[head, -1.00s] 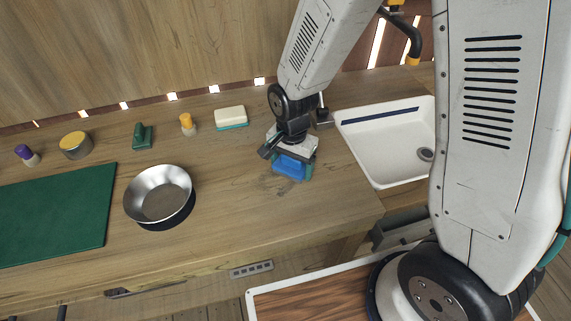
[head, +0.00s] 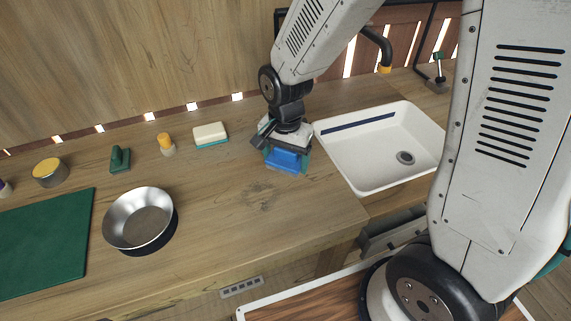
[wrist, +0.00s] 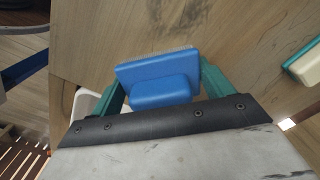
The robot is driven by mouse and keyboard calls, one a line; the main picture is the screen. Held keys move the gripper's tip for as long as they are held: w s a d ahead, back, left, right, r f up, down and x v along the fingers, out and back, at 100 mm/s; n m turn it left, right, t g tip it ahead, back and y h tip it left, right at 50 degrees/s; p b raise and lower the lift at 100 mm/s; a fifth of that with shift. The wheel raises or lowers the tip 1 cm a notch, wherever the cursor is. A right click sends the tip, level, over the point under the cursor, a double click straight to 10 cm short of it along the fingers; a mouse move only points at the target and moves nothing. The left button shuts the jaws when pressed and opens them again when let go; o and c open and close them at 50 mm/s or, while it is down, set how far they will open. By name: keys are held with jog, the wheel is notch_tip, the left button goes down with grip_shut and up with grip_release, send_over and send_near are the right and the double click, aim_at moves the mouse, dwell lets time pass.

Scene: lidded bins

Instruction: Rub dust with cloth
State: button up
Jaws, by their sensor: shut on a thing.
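My gripper (head: 287,162) is shut on a blue block-shaped tool with a raised grip (head: 284,159), over the counter just left of the sink. In the wrist view the blue tool (wrist: 158,85) sits between the green fingers, and a pale bristle-like edge shows on its far side. It looks more like a brush than a cloth. I see no cloth. A dark dusty smudge (head: 262,194) lies on the wooden counter, in front and left of the gripper; it also shows in the wrist view (wrist: 185,18). I cannot tell whether the tool touches the counter.
The white sink (head: 352,181) is close on the right, with a tap (head: 377,45) behind. A cream and teal sponge (head: 210,135), an orange-capped shaker (head: 166,145) and a green-handled item (head: 120,158) stand along the back. A metal pan (head: 120,204) and green board (head: 45,255) are left.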

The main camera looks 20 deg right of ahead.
jog(key=shift+r, duration=0.85)
